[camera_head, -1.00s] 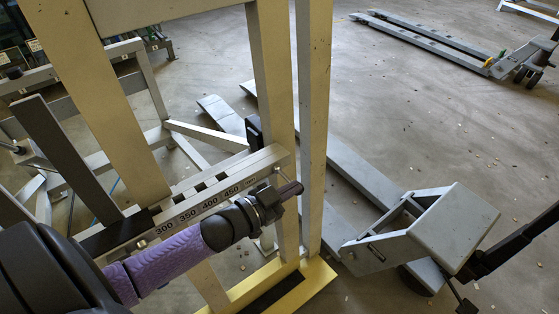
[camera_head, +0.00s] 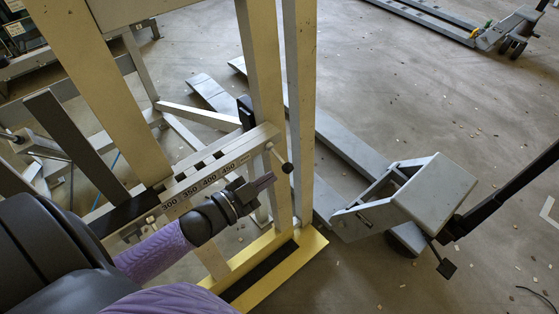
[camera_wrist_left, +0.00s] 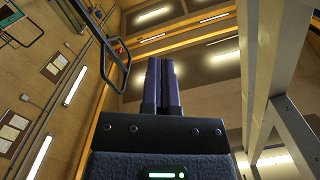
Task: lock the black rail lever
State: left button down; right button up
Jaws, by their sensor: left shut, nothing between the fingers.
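A small lever with a black ball end (camera_head: 287,168) sticks out from the right end of the numbered rail (camera_head: 215,170), beside the beige upright. Its thin rod slopes down and right from the rail to the ball. My left gripper (camera_head: 268,181) is shut and empty, just below and left of the ball, in front of the rail. I see a small gap between its tips and the ball. In the left wrist view the two purple fingers (camera_wrist_left: 162,85) are closed together, and I cannot make out the lever there. My right gripper is not in view.
Two tall uprights (camera_head: 300,100) stand just behind the lever, on a yellow base (camera_head: 290,262). A grey pallet truck (camera_head: 425,190) stands at the right, and another (camera_head: 440,20) at the far back.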

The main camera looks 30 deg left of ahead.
pick_arm(q)
jog(key=v, duration=0.5)
jog(key=shift+p, duration=0.4)
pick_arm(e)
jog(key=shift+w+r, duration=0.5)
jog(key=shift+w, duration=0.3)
